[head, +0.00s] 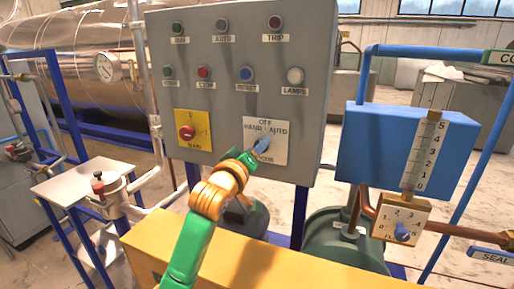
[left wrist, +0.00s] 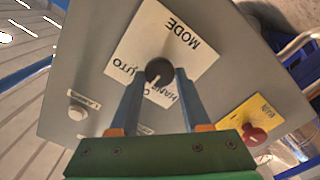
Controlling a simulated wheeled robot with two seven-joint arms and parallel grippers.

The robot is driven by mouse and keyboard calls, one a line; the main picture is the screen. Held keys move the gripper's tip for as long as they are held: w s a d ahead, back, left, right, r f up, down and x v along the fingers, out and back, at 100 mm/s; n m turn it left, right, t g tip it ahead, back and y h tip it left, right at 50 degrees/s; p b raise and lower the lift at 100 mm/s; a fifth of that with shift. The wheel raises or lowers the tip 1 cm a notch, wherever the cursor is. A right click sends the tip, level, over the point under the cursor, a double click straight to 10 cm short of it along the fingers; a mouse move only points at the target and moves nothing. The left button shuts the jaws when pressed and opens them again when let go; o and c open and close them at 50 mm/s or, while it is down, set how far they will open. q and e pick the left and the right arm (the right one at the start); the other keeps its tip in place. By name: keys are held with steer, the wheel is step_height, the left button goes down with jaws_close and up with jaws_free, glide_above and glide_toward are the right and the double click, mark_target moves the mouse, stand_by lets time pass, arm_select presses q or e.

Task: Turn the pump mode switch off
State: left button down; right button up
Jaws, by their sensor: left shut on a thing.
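The pump mode switch (left wrist: 159,71) is a dark round knob with a white pointer line, on a white plate (left wrist: 180,38) marked HAND, OFF, AUTO and MODE. In the head view the plate (head: 281,152) is at the panel's lower right. My left gripper (left wrist: 159,80) is shut on the knob, one finger on each side; its blue fingers hide the knob in the head view (head: 262,146). The wrist view is turned nearly upside down. There the pointer line points down, roughly toward the partly hidden OFF mark; I cannot tell its exact setting. My right gripper is not in view.
The grey control panel (head: 240,100) also holds lamps, push buttons and a red main switch (head: 187,132) on a yellow plate, left of the mode plate. A blue box (head: 365,150) with a gauge stands at right. A yellow beam (head: 260,265) crosses below.

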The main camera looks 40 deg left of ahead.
arm_select(q)
steer(key=shift+n, duration=0.4)
steer(key=shift+c, duration=1.9)
jaws_free()
steer(key=shift+s, duration=0.1)
steer(key=b+v, duration=0.2)
steer(key=v, duration=0.5)
steer(key=shift+a, duration=0.1)
